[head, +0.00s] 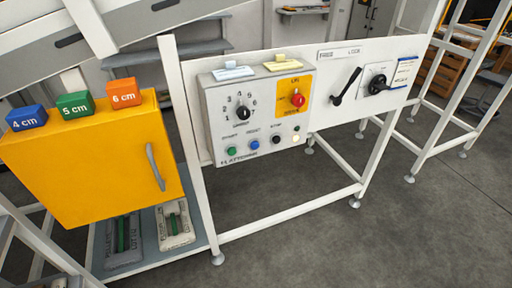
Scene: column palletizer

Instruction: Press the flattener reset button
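The flattener control box (222,131) is a light grey panel fixed to a white frame, right of the yellow cabinet. Its bottom row has a green button (232,151), a blue button (254,145), a black button (277,139) and a pale round lamp or button (296,138). The small label above the blue button appears to read RESET. Above the row are a black numbered dial (242,113) and a red knob (298,100) on a yellow plate. The buttons are unobstructed. My gripper is not in view.
A yellow cabinet (95,160) with a grey handle stands left, bearing blue (27,118), green (74,105) and orange (123,93) size blocks. Right of the box are a black lever (345,87) and a black rotary handle (378,84). Grey floor (330,240) in front is clear.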

